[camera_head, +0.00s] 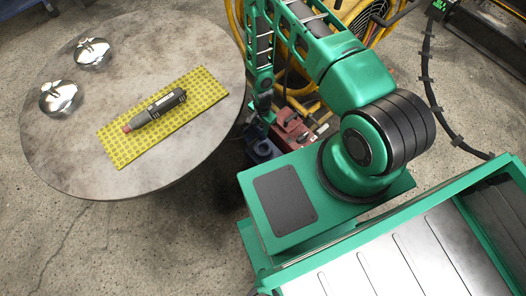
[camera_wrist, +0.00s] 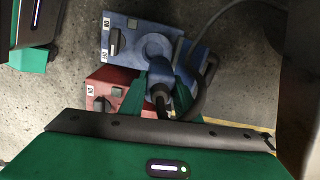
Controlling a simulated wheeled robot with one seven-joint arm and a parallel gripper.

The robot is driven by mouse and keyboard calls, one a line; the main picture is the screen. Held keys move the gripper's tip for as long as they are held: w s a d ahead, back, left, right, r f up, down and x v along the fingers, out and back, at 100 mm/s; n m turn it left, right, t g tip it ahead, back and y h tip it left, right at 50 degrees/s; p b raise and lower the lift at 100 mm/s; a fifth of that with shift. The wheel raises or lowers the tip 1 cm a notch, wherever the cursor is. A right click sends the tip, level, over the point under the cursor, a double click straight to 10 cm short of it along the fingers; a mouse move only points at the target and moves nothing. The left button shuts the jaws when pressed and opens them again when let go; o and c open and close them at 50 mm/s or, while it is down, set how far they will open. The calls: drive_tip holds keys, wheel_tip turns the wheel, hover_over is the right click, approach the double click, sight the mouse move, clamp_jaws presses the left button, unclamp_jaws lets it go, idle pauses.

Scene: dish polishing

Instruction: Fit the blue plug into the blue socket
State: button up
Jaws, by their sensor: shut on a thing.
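The blue plug (camera_wrist: 158,72) is between the green fingers of my gripper (camera_wrist: 160,88) in the wrist view, with its black cable (camera_wrist: 199,90) curving up to the right. The gripper is shut on the plug. The blue socket (camera_wrist: 118,38) is a blue box with a round face, just beyond the plug in the wrist view. The plug overlaps the lower edge of the round face; I cannot tell whether they touch. In the head view the blue socket (camera_head: 262,151) shows low beside my base, and the plug is hard to make out.
A red socket box (camera_wrist: 112,78) stands beside the blue one. A round table (camera_head: 60,150) at left holds a yellow cloth (camera_head: 115,150), a dark polishing tool (camera_head: 158,108) and two shiny domes (camera_head: 92,52). A yellow hose coil (camera_head: 385,35) lies behind my arm.

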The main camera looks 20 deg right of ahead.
sight(263, 136)
drive_tip(key=shift+m, duration=0.5)
drive_tip(key=f, duration=0.2)
drive_tip(key=s+f, duration=0.1)
drive_tip(key=f, duration=0.2)
drive_tip(key=s+f, duration=0.1)
drive_tip(key=f, duration=0.1)
drive_tip(key=shift+a+f, duration=0.1)
drive_tip(key=shift+f, duration=2.75)
drive_tip(key=shift+f, duration=0.1)
drive_tip(key=o, duration=1.2)
